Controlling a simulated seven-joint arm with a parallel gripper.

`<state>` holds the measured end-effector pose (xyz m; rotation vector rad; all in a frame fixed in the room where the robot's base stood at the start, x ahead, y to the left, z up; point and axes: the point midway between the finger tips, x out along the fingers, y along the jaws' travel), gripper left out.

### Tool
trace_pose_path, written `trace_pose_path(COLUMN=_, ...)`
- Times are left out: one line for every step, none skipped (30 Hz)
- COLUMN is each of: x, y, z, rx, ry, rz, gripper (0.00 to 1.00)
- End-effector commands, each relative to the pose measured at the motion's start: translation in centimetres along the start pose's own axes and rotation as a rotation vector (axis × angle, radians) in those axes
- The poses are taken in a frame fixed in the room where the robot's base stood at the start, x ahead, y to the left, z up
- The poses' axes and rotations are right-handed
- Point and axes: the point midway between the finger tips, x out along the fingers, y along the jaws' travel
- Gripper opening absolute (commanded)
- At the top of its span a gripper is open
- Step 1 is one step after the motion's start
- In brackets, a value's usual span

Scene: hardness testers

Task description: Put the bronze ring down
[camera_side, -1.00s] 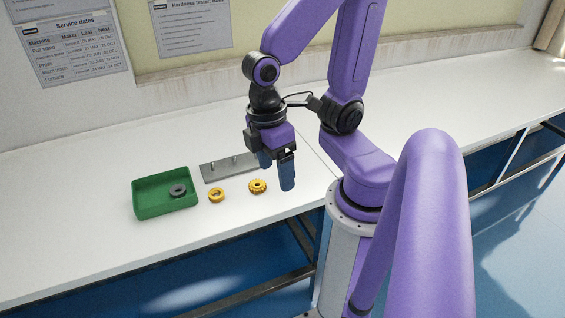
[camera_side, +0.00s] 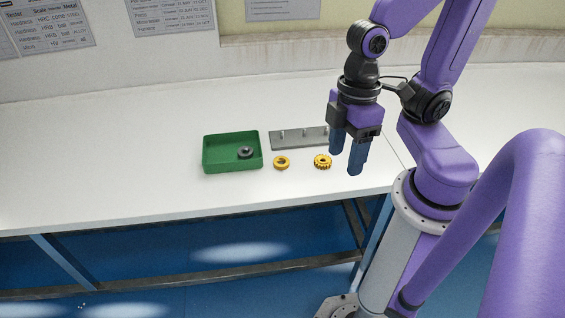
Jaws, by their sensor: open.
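A yellow-bronze ring (camera_side: 281,168) lies flat on the white bench, apart from anything else, in front of the grey peg plate (camera_side: 290,145). A toothed yellow gear (camera_side: 322,166) lies to its right. My gripper (camera_side: 346,164) is open and points down just right of the gear. Nothing shows between its blue fingers. The fingers hide the right end of the plate.
A green tray (camera_side: 208,160) stands left of the ring with a dark grey ring (camera_side: 245,153) inside it. The plate carries upright pegs. The bench (camera_side: 110,160) is clear on the left, and its front edge runs below the parts.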

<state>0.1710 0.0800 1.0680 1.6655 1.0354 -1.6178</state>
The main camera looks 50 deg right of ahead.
Motion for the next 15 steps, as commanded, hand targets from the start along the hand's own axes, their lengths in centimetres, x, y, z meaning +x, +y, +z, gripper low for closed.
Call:
trace_pose_path(x=0.3, y=-0.1, z=-1.4, rx=0.045, ry=0.027, rz=-0.037, gripper=0.59)
trace_pose_path(x=0.4, y=-0.2, z=-2.3, rx=0.075, ry=0.049, rz=-0.061, gripper=0.59)
trace_pose_path(x=0.5, y=-0.2, z=-3.6, rx=0.119, ry=0.081, rz=-0.092, gripper=0.59)
trace_pose_path(x=0.6, y=-0.2, z=-4.6, rx=0.152, ry=0.105, rz=-0.113, gripper=0.59)
trace_pose_path(x=0.7, y=-0.1, z=-5.6, rx=0.186, ry=0.131, rz=-0.132, gripper=0.59)
trace_pose_path(x=0.8, y=0.2, z=-6.9, rx=0.233, ry=0.165, rz=-0.153, gripper=0.59)
trace_pose_path(x=0.8, y=0.4, z=-7.9, rx=0.27, ry=0.191, rz=-0.168, gripper=0.59)
trace_pose_path(x=0.8, y=0.7, z=-8.9, rx=0.305, ry=0.217, rz=-0.18, gripper=0.59)
trace_pose_path(x=0.9, y=1.2, z=-10.2, rx=0.356, ry=0.252, rz=-0.193, gripper=0.59)
trace_pose_path(x=0.9, y=1.6, z=-11.2, rx=0.395, ry=0.279, rz=-0.201, gripper=0.59)
trace_pose_path(x=0.9, y=2.2, z=-12.1, rx=0.435, ry=0.305, rz=-0.207, gripper=0.59)
trace_pose_path(x=0.9, y=2.9, z=-13.3, rx=0.489, ry=0.34, rz=-0.211, gripper=0.59)
trace_pose_path(x=1.0, y=3.5, z=-14.1, rx=0.53, ry=0.365, rz=-0.212, gripper=0.59)
trace_pose_path(x=1.0, y=4.2, z=-14.9, rx=0.572, ry=0.39, rz=-0.211, gripper=0.59)
trace_pose_path(x=1.0, y=5.2, z=-16.0, rx=0.628, ry=0.423, rz=-0.207, gripper=0.59)
